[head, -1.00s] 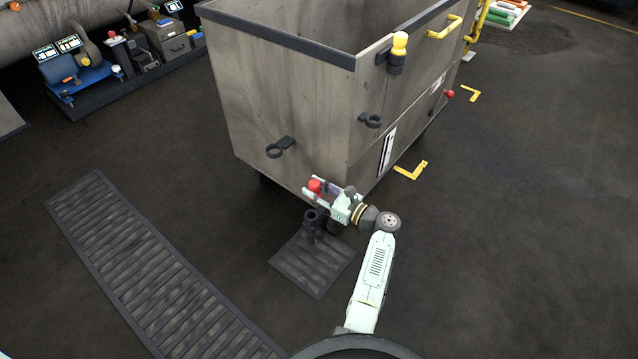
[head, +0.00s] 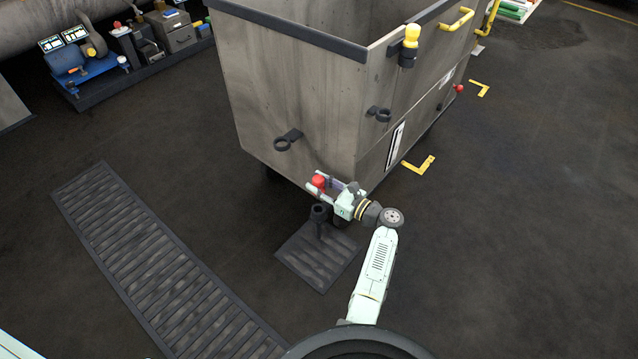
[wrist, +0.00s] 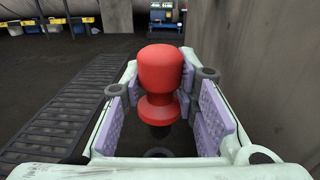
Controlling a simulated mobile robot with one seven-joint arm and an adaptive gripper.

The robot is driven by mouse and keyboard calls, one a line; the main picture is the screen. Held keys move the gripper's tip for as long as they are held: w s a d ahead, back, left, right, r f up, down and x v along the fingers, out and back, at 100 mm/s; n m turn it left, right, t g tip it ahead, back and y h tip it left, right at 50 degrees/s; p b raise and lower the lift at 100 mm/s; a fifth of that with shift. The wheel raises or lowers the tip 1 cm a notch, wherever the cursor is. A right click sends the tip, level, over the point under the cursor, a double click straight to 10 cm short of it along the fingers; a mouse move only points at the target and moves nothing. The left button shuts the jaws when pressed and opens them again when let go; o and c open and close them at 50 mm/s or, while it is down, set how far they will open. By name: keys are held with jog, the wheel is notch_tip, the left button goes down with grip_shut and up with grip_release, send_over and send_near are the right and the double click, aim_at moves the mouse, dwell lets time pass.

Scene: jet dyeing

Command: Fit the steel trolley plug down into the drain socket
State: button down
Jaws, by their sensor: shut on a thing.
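A plug with a red knob (head: 318,181) sits between the fingers of my gripper (head: 324,187), at the low corner of the steel trolley. In the wrist view the plug's red head (wrist: 160,85) stands upright between the lilac finger pads, with a dark lower part beneath. The dark drain socket (head: 320,213) is a short upright tube on a small grated plate (head: 312,262). The plug appears above the socket in the head view, apart from it. A dark ring (wrist: 158,153) below the plug in the wrist view may be the socket mouth; the plug hides part of that area.
The large grey trolley (head: 290,105) stands just behind my gripper, with empty ring holders (head: 283,144) and a yellow-topped plug (head: 410,45) on its sides. A long floor grate (head: 160,260) runs at the left.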

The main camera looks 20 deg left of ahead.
jog(key=shift+f+b, duration=3.1)
jog(key=shift+f, duration=1.1)
jog(key=c, duration=1.2)
grip_release()
jog(key=shift+f, duration=0.1)
